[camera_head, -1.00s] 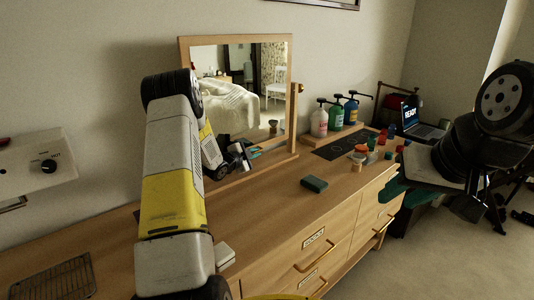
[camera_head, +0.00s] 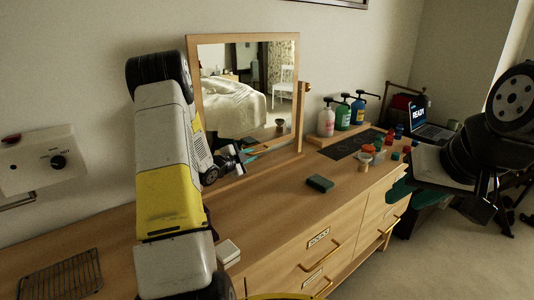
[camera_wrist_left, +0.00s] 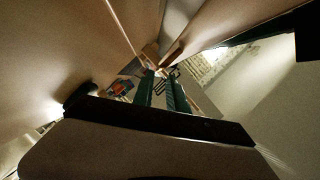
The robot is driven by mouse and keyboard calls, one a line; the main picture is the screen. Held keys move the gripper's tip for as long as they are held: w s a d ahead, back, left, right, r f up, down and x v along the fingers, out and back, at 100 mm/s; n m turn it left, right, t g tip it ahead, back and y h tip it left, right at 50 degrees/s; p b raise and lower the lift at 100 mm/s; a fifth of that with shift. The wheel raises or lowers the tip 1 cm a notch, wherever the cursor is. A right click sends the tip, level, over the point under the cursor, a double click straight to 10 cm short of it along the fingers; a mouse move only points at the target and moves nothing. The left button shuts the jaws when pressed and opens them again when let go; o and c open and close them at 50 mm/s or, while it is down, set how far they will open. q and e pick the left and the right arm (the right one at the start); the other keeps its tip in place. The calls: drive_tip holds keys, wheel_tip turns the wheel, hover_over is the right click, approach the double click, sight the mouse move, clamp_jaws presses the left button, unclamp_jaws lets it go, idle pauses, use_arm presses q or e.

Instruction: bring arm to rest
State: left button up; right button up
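My left arm rises at the left of the head view, its white and yellow link in front of the dresser. Its forearm is folded behind that link, in front of the mirror. My left gripper (camera_head: 250,154) is small and partly hidden there. The left wrist view shows its two green fingers (camera_wrist_left: 160,90) apart, with nothing seen between them. My right gripper (camera_head: 402,188), with green fingers, is at the right, beyond the dresser's right end. It looks empty, but the gap between its fingers is not clear.
A wooden dresser (camera_head: 280,225) carries a mirror (camera_head: 298,100), pump bottles (camera_head: 326,122), a dark green block (camera_head: 320,183), small coloured pieces, a white box (camera_head: 228,252) and a wire rack (camera_head: 60,280). A laptop (camera_head: 425,120) is at the back right. Floor is clear at lower right.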

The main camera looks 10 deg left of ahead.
use_arm(q)
drive_tip(key=shift+s, duration=0.15)
drive_tip(key=s+d+r+n+g+y, duration=0.1)
drive_tip(key=s+r+n+g+y, duration=0.2)
drive_tip(key=s+r, duration=0.4)
drive_tip(key=s+d+r+n+y, duration=0.2)
drive_tip(key=s+r+n, duration=0.25)
drive_tip(key=r, duration=0.55)
drive_tip(key=s+d+n+g+h, duration=0.1)
drive_tip(key=s+d, duration=0.4)
drive_tip(key=s, duration=0.9)
drive_tip(key=s+d+r+n+g+h, duration=0.1)
drive_tip(key=s+d+n+g, duration=0.3)
drive_tip(key=s, duration=1.1)
drive_tip(key=shift+d+n+g, duration=0.3)
drive_tip(key=shift+d+n, duration=0.65)
drive_tip(key=shift+n, duration=0.1)
drive_tip(key=shift+a+r, duration=0.1)
